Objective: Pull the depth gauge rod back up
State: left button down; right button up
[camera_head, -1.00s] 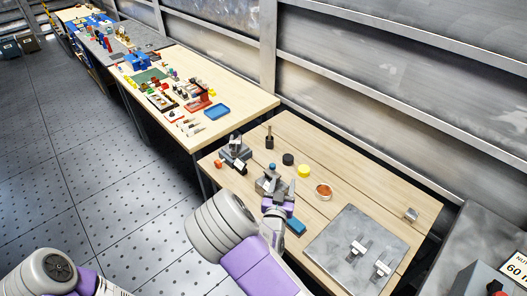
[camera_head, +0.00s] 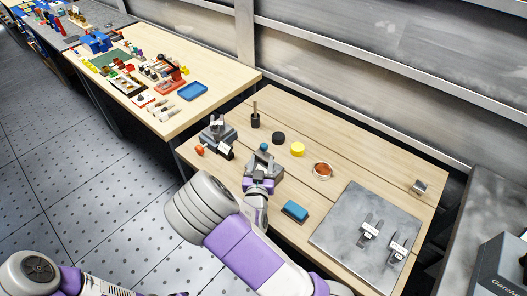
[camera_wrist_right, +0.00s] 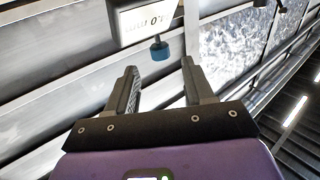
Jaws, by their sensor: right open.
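The depth gauge shows in the head view as a small grey block (camera_head: 270,170) with a blue knob (camera_head: 263,147) on top, partly hidden by my right gripper. In the right wrist view, the blue knob (camera_wrist_right: 160,50) appears in line with the gap between my right fingers, around their tips, below a white label (camera_wrist_right: 145,20) that appears upside down with a reading in mm. My right gripper (camera_wrist_right: 158,68) is open and empty; it also shows in the head view (camera_head: 259,182). I cannot tell how far the rod sticks out. My left arm shows at the lower left, its gripper out of view.
A grey device with a label (camera_head: 217,130) stands left of the gauge. A black disc (camera_head: 278,138), yellow disc (camera_head: 297,149), copper-coloured coil (camera_head: 322,171) and blue block (camera_head: 295,211) lie nearby. A metal plate (camera_head: 340,240) with two labelled pieces covers the right part.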

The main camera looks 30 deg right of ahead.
aim_at(263, 150)
jog(key=x, duration=0.7)
jog(key=shift+w+d, duration=0.1)
jog(key=shift+w, duration=0.1)
jog(key=shift+r, duration=0.1)
grip_shut()
